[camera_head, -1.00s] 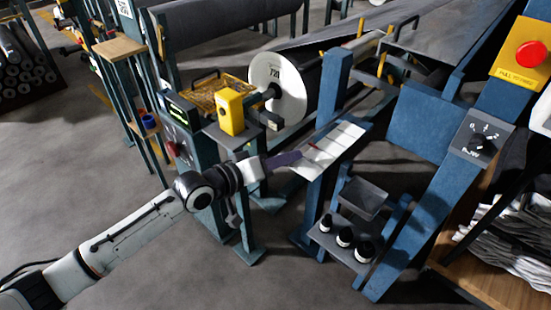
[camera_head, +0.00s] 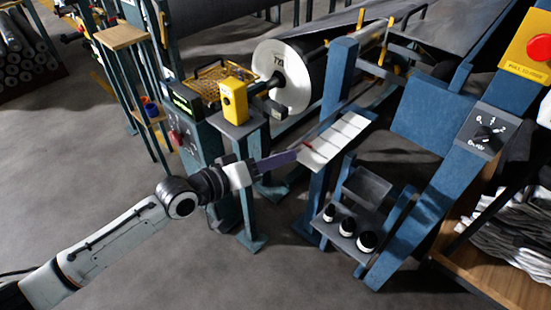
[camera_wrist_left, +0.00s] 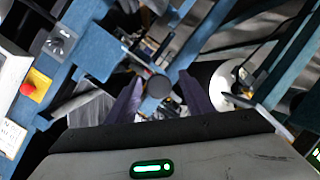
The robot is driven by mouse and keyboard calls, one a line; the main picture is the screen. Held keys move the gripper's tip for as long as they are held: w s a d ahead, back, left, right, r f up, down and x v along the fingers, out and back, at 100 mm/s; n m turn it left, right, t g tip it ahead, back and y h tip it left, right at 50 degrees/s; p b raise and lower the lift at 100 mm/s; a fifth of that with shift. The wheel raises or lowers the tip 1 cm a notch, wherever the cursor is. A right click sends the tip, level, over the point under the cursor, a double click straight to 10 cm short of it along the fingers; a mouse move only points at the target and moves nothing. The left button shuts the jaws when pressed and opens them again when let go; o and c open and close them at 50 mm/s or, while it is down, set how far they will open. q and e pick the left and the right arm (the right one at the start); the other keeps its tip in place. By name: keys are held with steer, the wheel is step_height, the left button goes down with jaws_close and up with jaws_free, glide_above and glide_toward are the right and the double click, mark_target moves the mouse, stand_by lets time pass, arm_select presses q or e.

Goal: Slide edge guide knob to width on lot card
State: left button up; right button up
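My left gripper (camera_head: 292,156) reaches in from the left in the head view, its purple fingers by the near left end of a white segmented strip (camera_head: 336,138). In the left wrist view its two fingers stand apart. A dark round knob-like end (camera_wrist_left: 158,86) shows between them with gaps on both sides; I cannot tell its distance or whether it is the edge guide knob. A thin red mark lies at the strip's left edge. My right gripper is out of view.
A yellow box (camera_head: 234,100) stands on a post behind my gripper. A low shelf holds dark-topped cylinders (camera_head: 347,227). At the right are a red button (camera_head: 540,47) and a dial (camera_head: 487,136).

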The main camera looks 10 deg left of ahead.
arm_select(q)
steer(key=v, duration=1)
steer(key=shift+s, duration=0.15)
steer(key=s+a+f+m+g+y, duration=0.1)
steer(key=s+f+y, duration=0.2)
steer(key=s+f, duration=0.6)
steer(key=s+a+f+m+g+y, duration=0.1)
steer(key=s+f+y, duration=0.3)
steer(key=s+f, duration=0.6)
step_height(320, 180, down, 7)
steer(key=shift+s+a+r+m+g, duration=0.1)
steer(key=shift+s+a+m+g, duration=0.15)
steer(key=shift+a+m+g, duration=0.25)
